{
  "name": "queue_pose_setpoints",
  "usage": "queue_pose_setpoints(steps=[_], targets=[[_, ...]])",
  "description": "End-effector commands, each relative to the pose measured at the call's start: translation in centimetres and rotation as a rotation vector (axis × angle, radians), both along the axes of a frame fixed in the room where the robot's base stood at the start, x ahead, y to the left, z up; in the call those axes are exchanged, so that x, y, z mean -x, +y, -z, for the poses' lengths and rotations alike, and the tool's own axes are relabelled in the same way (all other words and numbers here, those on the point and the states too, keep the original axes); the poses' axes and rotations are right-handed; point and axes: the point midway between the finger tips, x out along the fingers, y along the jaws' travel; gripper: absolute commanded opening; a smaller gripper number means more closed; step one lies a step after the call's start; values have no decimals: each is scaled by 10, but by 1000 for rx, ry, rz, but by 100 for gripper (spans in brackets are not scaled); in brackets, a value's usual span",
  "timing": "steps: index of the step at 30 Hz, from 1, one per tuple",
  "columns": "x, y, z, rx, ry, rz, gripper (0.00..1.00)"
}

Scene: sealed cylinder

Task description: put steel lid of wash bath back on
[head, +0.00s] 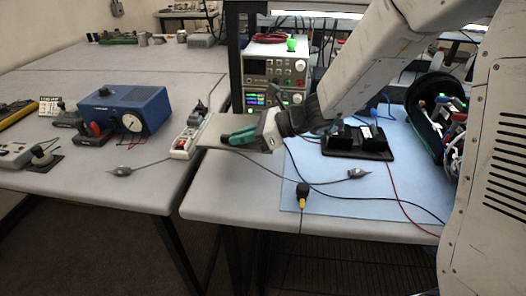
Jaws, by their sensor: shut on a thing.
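The plate is held roughly level and sticks out to the left of the fingers. Its contact with the gripper is partly hidden by the fingers. I cannot pick out the wash bath for certain. A blue box with a round dial (126,108) stands on the left table.
A power strip (187,140) lies just left of the plate. An instrument stack (275,72) stands behind my gripper. A black double holder (357,142) and loose cables are on the blue mat (330,195).

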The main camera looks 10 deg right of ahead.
Motion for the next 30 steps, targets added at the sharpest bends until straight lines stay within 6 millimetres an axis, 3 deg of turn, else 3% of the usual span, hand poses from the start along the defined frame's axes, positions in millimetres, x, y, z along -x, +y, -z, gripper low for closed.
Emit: queue_pose_setpoints(steps=[3, 16, 29, 30], targets=[[0, 0, 24, 0, 5, 1, 0], [0, -2, 76, -1, 4, 3, 0], [0, -1, 83, 0, 0, 2, 0], [0, -2, 84, 0, 1, 3, 19]])
